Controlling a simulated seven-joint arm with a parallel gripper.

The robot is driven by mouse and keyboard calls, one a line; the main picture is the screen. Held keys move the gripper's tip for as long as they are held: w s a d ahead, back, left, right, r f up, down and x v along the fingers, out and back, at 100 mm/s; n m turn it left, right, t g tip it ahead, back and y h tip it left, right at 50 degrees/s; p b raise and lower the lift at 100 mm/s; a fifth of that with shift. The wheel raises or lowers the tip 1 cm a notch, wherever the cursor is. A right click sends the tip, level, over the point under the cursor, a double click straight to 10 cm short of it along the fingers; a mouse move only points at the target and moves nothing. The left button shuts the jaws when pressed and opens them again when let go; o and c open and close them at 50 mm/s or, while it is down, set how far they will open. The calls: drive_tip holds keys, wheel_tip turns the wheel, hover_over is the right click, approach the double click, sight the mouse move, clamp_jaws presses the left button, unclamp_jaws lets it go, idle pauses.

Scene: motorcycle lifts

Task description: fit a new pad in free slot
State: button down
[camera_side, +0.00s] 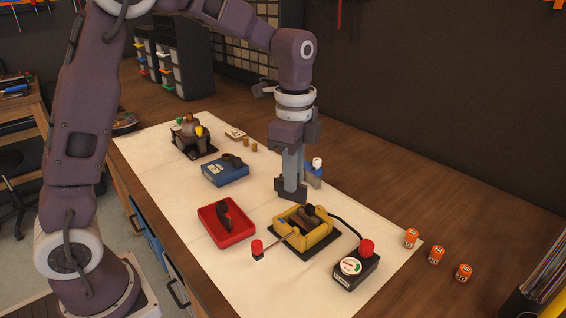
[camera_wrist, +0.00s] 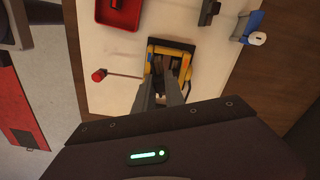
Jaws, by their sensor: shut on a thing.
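The yellow brake caliper (camera_side: 318,238) sits on a dark base on the white mat. A dark brown block shows inside it, but which slot is free is hard to tell. It also shows in the wrist view (camera_wrist: 152,50), just past my fingertips. My gripper (camera_side: 293,180) points down, above and slightly behind the caliper in the side view. It is shut on a dark pad (camera_side: 281,187), largely hidden by the fingers. In the wrist view my gripper (camera_wrist: 161,88) overlaps the caliper's near part and hides some of it.
A red tray (camera_side: 240,234) with a dark piece lies left of the caliper. A red-knobbed lever (camera_side: 257,247) sticks out left, and a gauge box (camera_side: 352,270) stands right. Several orange cans (camera_side: 436,254) stand right.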

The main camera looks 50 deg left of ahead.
sight(296, 198)
drive_tip(key=shift+s+d+f+m, duration=0.1)
drive_tip(key=shift+d+f+m, duration=0.15)
drive_tip(key=shift+f+m, duration=0.5)
drive_tip(key=shift+s+d+f+m, duration=0.1)
drive_tip(key=shift+d+f+m, duration=0.2)
drive_tip(key=shift+f+m, duration=0.5)
drive_tip(key=shift+s+d+f+m, duration=0.1)
drive_tip(key=shift+d+f+m, duration=0.15)
drive_tip(key=shift+f+m, duration=0.5)
drive_tip(key=shift+f, duration=1.8)
drive_tip(key=c, duration=0.9)
unclamp_jaws()
wheel_tip(296, 198, up, 8)
